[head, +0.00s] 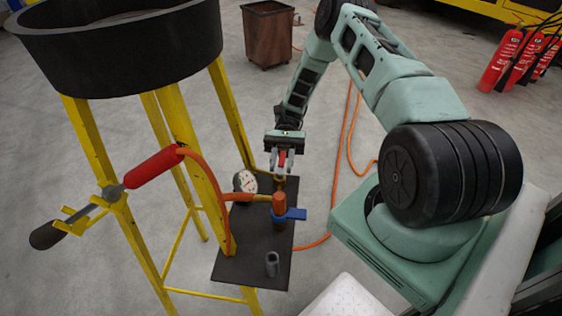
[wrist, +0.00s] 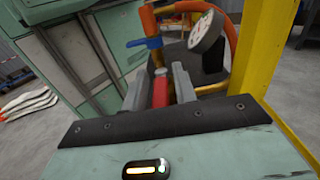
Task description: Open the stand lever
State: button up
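My gripper (head: 287,160) hangs fingers-down over the back end of the stand's dark plate (head: 226,264). A red lever grip (wrist: 160,92) stands between its two grey fingers in the wrist view. Narrow gaps seem to show beside the grip, so the fingers look open around it. The grip's lower end is hidden. In front of my gripper is an orange-brown pipe fitting (head: 279,203) with a blue handle (head: 296,214), which also shows in the wrist view (wrist: 145,43). A round white-faced gauge (head: 244,182) stands left of my gripper.
A yellow frame (head: 180,130) carries a black round tub (head: 125,50) close on the left. A red-sleeved nozzle (head: 153,167) sticks out there on an orange hose. A grey tube (head: 272,263) stands on the plate. Red extinguishers (head: 502,60) and a brown bin (head: 268,35) are farther back.

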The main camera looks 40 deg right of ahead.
jog(key=shift+o, duration=0.3)
jog(key=b+v, duration=0.2)
jog(key=v, duration=1)
dwell(0.4)
